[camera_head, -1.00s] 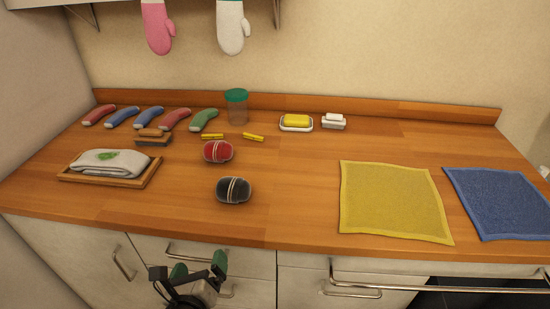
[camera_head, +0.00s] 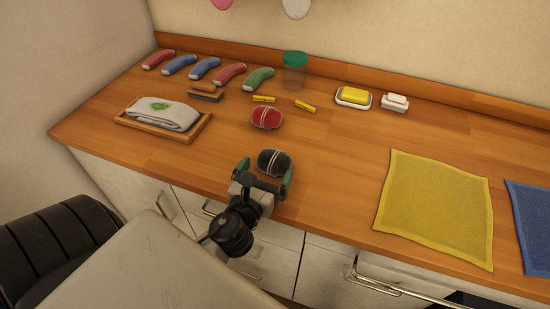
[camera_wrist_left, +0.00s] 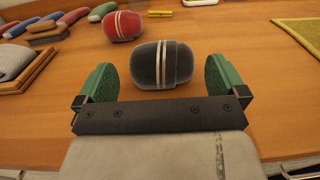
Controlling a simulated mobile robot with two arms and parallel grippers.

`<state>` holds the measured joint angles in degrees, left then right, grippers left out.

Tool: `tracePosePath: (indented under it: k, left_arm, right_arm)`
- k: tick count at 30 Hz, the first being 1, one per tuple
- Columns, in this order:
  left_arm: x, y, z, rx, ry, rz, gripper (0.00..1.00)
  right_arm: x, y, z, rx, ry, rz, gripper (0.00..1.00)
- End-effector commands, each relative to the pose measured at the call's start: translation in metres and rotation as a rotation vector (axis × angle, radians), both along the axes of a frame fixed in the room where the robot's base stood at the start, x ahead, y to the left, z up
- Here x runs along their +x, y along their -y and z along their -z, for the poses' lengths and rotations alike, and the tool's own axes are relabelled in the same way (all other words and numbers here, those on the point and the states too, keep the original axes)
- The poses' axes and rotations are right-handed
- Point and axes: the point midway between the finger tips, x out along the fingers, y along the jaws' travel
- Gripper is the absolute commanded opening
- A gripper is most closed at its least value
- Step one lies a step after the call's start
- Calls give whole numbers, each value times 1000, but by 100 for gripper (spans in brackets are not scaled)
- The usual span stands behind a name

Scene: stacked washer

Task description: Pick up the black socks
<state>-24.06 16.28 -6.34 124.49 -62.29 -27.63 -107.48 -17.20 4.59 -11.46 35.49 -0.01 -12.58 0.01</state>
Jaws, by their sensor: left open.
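The black socks (camera_head: 274,162) are a rolled dark bundle with two pale stripes, lying near the front edge of the wooden counter. They also show in the left wrist view (camera_wrist_left: 161,65), ahead of and between the green fingers. My left gripper (camera_head: 265,174) is open at the near side of the socks. In the left wrist view its fingertips (camera_wrist_left: 156,75) stand apart on either side of the bundle, with gaps, and the jaws hold nothing. My right gripper is not in view.
The red rolled socks (camera_head: 267,117) lie just behind the black ones. A wooden tray (camera_head: 163,144) with a folded towel is to the left. A yellow cloth (camera_head: 435,208) lies to the right, with bare counter between. Several single socks, a jar (camera_head: 294,72) and soap (camera_head: 354,97) are farther back.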

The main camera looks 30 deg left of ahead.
Motion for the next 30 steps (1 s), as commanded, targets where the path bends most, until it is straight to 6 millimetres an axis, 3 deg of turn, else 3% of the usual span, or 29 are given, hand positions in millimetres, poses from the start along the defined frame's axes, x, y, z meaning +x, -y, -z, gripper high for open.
tracePosePath:
  k: [12, 20, 23, 27, 30]
  left_arm:
    - [51, -11, -1, -2, 0, 0, 100]
    - [54, -12, 1, -1, -1, 0, 100]
    - [54, -12, 1, -1, -1, 0, 89]
    - [54, -11, 1, -1, -1, 0, 68]
    - [54, -12, 1, -1, -1, 0, 67]
  right_arm:
    - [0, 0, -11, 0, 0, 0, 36]
    - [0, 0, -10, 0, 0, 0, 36]
    - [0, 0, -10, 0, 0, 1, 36]
    - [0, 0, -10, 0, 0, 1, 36]
    - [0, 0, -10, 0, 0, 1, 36]
